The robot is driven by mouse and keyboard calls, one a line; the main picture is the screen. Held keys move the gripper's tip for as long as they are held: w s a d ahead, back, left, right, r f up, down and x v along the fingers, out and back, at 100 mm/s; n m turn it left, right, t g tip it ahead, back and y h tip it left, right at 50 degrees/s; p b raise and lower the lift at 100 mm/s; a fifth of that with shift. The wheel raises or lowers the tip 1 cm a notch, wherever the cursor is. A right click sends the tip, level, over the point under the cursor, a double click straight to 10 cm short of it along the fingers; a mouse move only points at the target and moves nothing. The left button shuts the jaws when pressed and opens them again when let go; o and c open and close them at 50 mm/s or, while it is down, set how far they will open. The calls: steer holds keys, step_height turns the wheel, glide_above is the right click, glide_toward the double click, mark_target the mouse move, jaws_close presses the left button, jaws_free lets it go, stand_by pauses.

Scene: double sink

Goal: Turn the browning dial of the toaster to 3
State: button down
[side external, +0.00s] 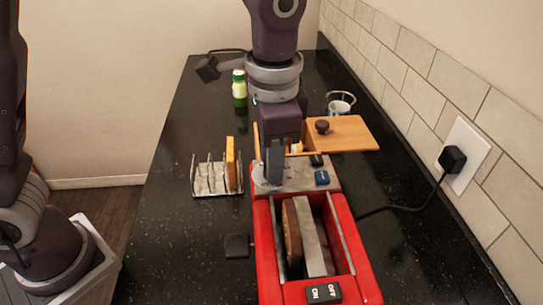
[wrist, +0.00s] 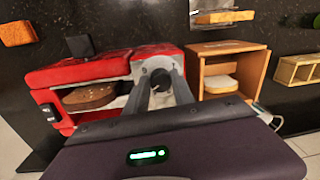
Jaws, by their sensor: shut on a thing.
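The red toaster (side external: 265,245) stands on the dark counter, with a brown bread slice (side external: 292,235) in its slot. Its grey control panel is at the far end, and a pale round dial plate (side external: 262,184) shows there beside my gripper. My gripper (side external: 274,176) points down onto this panel. In the wrist view my gripper (wrist: 165,88) has its two fingers close together around the dark browning dial (wrist: 160,78), shut on it. The fingers hide part of the dial, and I cannot read its numbers or setting. The toaster (wrist: 95,68) also shows at left in that view.
A metal rack (side external: 215,188) with a toast slice (side external: 231,160) stands left of the toaster. A wooden box with a lid (side external: 345,134) stands behind it at right. A green bottle (side external: 239,88) and a glass (side external: 341,103) are farther back. A cord runs to a wall plug (side external: 452,159).

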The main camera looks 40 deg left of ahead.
steer(key=n, duration=0.4)
steer(key=shift+n, duration=0.3)
steer(key=n, duration=0.3)
steer(key=shift+d+n, duration=0.1)
steer(key=shift+n, duration=0.3)
steer(key=n, duration=0.4)
steer(key=shift+w+g, duration=0.1)
steer(key=shift+g, duration=0.3)
steer(key=shift+d+n, duration=0.1)
steer(key=shift+n, duration=2)
steer(key=c, duration=1.1)
jaws_free()
